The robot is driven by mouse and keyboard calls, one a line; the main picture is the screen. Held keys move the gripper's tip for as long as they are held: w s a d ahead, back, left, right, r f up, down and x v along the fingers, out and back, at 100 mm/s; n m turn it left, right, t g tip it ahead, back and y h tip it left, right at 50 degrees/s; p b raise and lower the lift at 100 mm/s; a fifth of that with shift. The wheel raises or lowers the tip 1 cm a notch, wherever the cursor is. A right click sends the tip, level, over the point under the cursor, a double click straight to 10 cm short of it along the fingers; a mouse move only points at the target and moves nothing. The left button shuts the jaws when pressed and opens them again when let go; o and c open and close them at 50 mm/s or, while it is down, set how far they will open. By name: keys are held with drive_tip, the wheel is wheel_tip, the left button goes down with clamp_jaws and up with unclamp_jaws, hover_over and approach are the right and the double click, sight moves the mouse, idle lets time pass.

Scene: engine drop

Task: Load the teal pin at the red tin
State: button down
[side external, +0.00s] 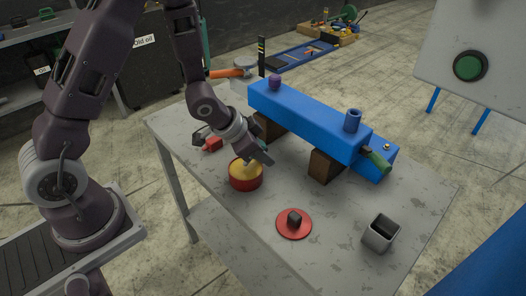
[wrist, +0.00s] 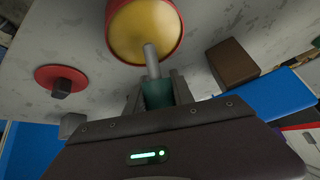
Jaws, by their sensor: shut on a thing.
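The red tin (side external: 245,184) stands on the grey table, with yellow inside. In the wrist view the tin (wrist: 176,20) is at the top centre, its yellow inside showing. My gripper (side external: 262,158) is just above the tin's far right side. In the wrist view my gripper (wrist: 158,88) is shut on the teal pin (wrist: 157,94). The pin's grey shaft (wrist: 151,60) points at the tin and its end overlaps the tin's rim. I cannot tell whether it touches. The pin is not clear in the side view.
A blue beam (side external: 310,118) on brown blocks (side external: 325,165) lies behind the tin, with a purple knob (side external: 275,82) and blue cylinder (side external: 352,120) on top. A red disc (side external: 285,232) with a dark block and a grey square cup (side external: 380,234) stand at the front.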

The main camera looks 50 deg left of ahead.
sight(263, 142)
drive_tip(key=shift+f, duration=0.6)
idle(1.1)
drive_tip(key=shift+r, duration=3.55)
